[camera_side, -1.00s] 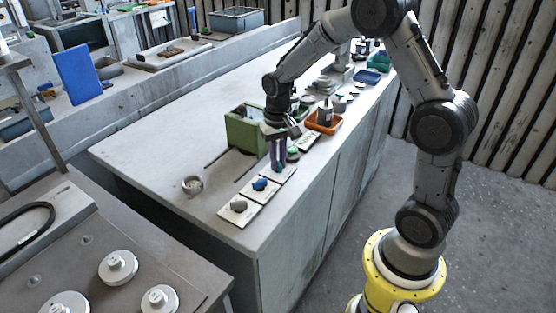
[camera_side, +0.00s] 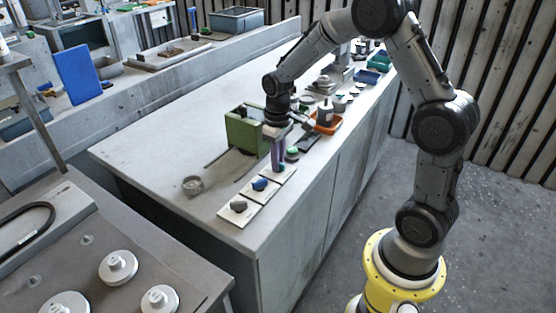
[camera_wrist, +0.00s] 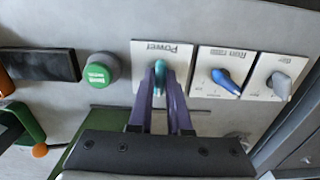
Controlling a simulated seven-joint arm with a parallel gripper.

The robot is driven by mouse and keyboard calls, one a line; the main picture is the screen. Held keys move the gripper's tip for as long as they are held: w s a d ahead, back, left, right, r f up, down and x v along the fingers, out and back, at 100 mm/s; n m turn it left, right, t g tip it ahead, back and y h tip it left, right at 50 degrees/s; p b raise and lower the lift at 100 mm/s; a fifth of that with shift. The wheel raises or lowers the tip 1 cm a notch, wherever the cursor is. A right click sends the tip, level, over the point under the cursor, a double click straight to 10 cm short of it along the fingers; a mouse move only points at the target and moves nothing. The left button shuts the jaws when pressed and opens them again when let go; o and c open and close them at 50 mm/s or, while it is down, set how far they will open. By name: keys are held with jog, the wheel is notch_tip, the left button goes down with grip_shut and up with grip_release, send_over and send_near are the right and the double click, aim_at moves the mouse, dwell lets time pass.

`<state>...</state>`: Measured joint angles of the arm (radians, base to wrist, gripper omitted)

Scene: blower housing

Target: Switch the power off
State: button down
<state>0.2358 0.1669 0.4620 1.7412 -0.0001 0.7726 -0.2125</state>
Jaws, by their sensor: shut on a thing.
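The power switch is a teal knob (camera_wrist: 159,74) on a white plate (camera_wrist: 143,53) labelled "Power", upside down in the wrist view. My gripper (camera_wrist: 160,80) has its purple fingers shut on the teal knob, one on each side. The knob looks roughly upright in the wrist picture; the fingers hide part of it. In the side view my gripper (camera_side: 278,163) points down onto the power plate, the furthest of the row of three plates.
Beside it are a blue run-mode knob (camera_wrist: 227,81) and a grey knob (camera_wrist: 279,85) on their own plates. A green round button (camera_wrist: 100,70) sits on the other side. A green box (camera_side: 243,130) and an orange tray (camera_side: 325,124) stand nearby. The bench's near left is mostly clear.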

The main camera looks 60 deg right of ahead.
jog(key=n, duration=0.2)
jog(key=shift+w+r+n, duration=0.1)
jog(key=shift+r+n, duration=0.05)
jog(key=shift+n, duration=0.25)
jog(key=n, duration=0.4)
jog(key=c, duration=1)
grip_release()
jog(key=shift+o, duration=0.2)
jog(key=shift+r, duration=2.85)
jog(key=shift+a, duration=0.1)
